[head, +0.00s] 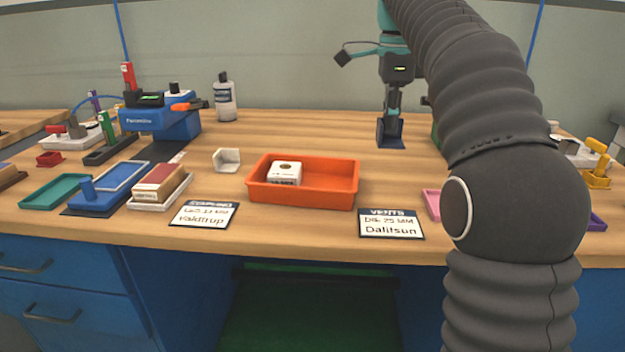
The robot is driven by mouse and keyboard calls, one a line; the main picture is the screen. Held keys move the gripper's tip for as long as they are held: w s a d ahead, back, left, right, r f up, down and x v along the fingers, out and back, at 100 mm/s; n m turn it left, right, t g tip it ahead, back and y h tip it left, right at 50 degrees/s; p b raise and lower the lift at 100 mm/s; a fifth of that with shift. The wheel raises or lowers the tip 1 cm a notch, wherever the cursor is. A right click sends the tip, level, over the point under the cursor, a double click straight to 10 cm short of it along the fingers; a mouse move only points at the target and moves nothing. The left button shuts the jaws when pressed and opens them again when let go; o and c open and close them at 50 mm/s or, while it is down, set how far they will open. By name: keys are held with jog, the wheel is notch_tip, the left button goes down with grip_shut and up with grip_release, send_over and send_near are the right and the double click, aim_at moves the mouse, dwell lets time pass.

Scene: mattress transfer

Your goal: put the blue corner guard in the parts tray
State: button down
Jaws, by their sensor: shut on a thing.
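My gripper (392,115) is at the upper right of the middle in the head view, pointing down. It is shut on the blue corner guard (391,135), a small dark blue piece at its fingertips. The guard is behind and to the right of the orange parts tray (303,194); whether it touches the bench is hard to tell. The tray holds a white block (285,173) with a dark round spot in its left part; its right part is bare. My arm hides the bench to the right of the gripper.
A white corner piece (227,160) stands left of the tray. Two label cards (204,213) (391,223) lie at the front edge. A boxed item (160,184), a blue device (160,118), a bottle (224,97) and small trays crowd the left. Bare wood lies behind the orange tray.

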jog(key=b, duration=0.1)
send_over(328, 185)
notch_tip(328, 185, down, 7)
jog(key=shift+w+r, duration=0.1)
jog(key=shift+r, duration=0.1)
jog(key=shift+f+b, duration=0.75)
jog(key=shift+f, duration=1.3)
jog(key=c, duration=1.7)
grip_release()
jog(key=shift+f, duration=0.15)
jog(key=o, duration=0.4)
jog(key=shift+r+p, duration=1.25)
jog(key=shift+r, duration=2.7)
